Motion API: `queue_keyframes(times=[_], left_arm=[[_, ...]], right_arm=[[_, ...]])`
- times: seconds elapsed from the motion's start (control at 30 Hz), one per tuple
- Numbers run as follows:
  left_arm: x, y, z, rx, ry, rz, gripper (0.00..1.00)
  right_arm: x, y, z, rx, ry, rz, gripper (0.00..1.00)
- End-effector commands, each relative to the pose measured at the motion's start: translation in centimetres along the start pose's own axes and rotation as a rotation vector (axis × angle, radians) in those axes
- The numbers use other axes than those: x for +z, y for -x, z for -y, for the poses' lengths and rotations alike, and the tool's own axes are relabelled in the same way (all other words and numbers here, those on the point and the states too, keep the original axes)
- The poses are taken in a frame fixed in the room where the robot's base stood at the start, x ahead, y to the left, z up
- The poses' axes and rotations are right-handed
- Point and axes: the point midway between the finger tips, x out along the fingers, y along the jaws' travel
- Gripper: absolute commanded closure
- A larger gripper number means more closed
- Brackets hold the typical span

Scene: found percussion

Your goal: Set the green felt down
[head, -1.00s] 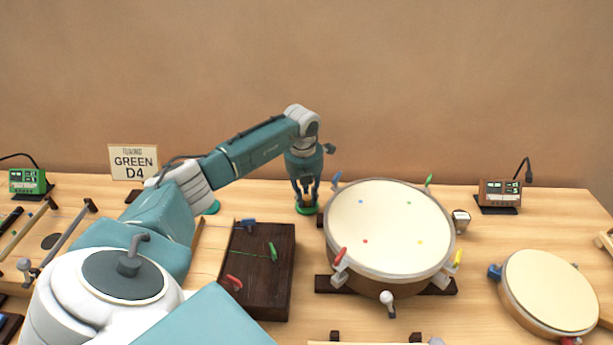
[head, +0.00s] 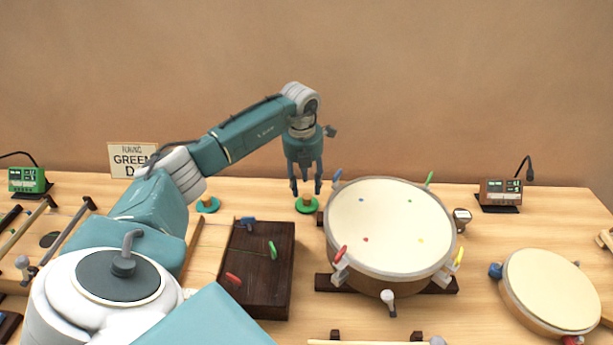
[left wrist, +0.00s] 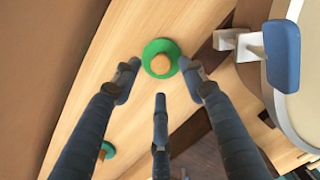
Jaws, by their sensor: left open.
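The green felt (head: 307,206) is a round green disc with a tan knob on top. It rests on the table behind the dark wooden block and left of the large drum. In the left wrist view the green felt (left wrist: 161,60) lies beyond my fingertips, between their lines. My left gripper (head: 306,190) is open and empty, pointing down just above the felt, apart from it; its fingers also show in the left wrist view (left wrist: 160,82). My right gripper is not in view.
A large drum (head: 388,225) with coloured tuning handles stands close right of the felt. A second disc (head: 207,205), teal with a tan knob, sits to the left. A dark block (head: 262,285) with coloured pegs is in front. A sign (head: 130,160) stands behind my arm.

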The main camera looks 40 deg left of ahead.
Motion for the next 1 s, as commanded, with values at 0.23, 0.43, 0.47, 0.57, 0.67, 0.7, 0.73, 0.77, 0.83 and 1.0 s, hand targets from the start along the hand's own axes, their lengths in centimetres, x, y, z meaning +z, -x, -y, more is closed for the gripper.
queue_keyframes(times=[0.23, 0.43, 0.47, 0.57, 0.67, 0.7, 0.73, 0.77, 0.83, 1.0], left_arm=[[0.1, 4.9, 0.1, -0.001, -0.001, 0.003, 0.58], [0.0, 6.8, 0.0, -0.001, 0.000, 0.001, 0.58], [0.0, 6.9, 0.0, -0.001, 0.000, 0.000, 0.58], [0.0, 7.0, 0.0, 0.000, 0.000, -0.001, 0.58], [0.0, 7.0, 0.0, 0.000, 0.000, -0.001, 0.58], [0.0, 7.0, 0.0, -0.001, 0.000, -0.001, 0.58], [0.0, 7.0, 0.0, -0.001, 0.000, -0.001, 0.58], [0.0, 7.0, 0.0, -0.001, 0.000, -0.001, 0.58], [0.0, 7.0, 0.0, -0.001, 0.000, -0.001, 0.58], [0.0, 7.0, 0.0, -0.001, 0.000, -0.001, 0.58]], right_arm=[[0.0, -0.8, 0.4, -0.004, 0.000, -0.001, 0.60], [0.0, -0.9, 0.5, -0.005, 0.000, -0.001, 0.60], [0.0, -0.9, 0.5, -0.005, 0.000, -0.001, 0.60], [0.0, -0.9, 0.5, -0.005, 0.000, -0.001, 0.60], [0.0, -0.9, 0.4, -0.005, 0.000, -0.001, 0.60], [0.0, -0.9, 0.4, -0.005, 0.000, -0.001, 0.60], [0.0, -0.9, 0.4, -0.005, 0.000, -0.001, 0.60], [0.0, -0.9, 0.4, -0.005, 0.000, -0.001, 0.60], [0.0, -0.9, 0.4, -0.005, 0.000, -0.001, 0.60], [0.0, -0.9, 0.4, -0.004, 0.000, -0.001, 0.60]])
